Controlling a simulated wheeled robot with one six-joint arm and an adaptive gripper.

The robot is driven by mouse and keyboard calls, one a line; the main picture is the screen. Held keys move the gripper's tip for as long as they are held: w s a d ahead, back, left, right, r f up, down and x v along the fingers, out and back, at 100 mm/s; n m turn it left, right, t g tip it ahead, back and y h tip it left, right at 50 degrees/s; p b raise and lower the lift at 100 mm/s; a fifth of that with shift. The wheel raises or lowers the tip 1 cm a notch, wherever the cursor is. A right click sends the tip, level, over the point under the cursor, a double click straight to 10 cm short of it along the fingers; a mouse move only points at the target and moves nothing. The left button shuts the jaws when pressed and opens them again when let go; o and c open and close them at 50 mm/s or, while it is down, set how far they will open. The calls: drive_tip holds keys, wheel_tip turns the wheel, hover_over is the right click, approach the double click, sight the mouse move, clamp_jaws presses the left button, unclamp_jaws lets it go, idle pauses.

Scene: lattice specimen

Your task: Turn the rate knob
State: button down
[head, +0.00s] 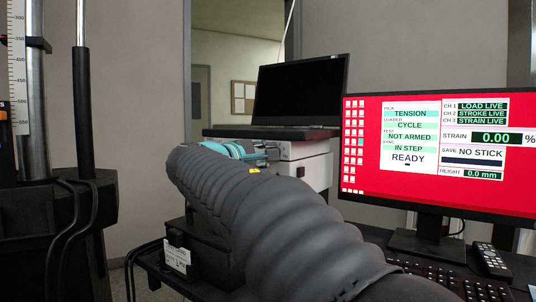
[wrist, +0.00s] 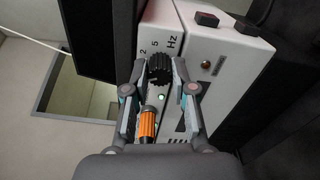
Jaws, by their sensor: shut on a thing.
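The rate knob (wrist: 159,66) is black and ribbed. It sits on a white box face marked "2", "5" and "Hz" in the wrist view. My gripper (wrist: 158,78) has its two fingers on either side of the knob and is shut on it. An orange-and-grey part (wrist: 148,122) shows between the fingers below the knob. In the head view my arm hides the knob, and the white box (head: 308,165) shows behind my gripper (head: 262,152).
A red-screened monitor (head: 437,150) stands at right, with a keyboard (head: 455,276) and a remote (head: 491,260) below. A testing frame with columns (head: 82,110) and cables is at left.

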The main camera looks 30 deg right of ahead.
drive_tip(key=c, duration=0.9)
unclamp_jaws()
drive_tip(key=shift+c, duration=0.2)
drive_tip(key=v, duration=1.2)
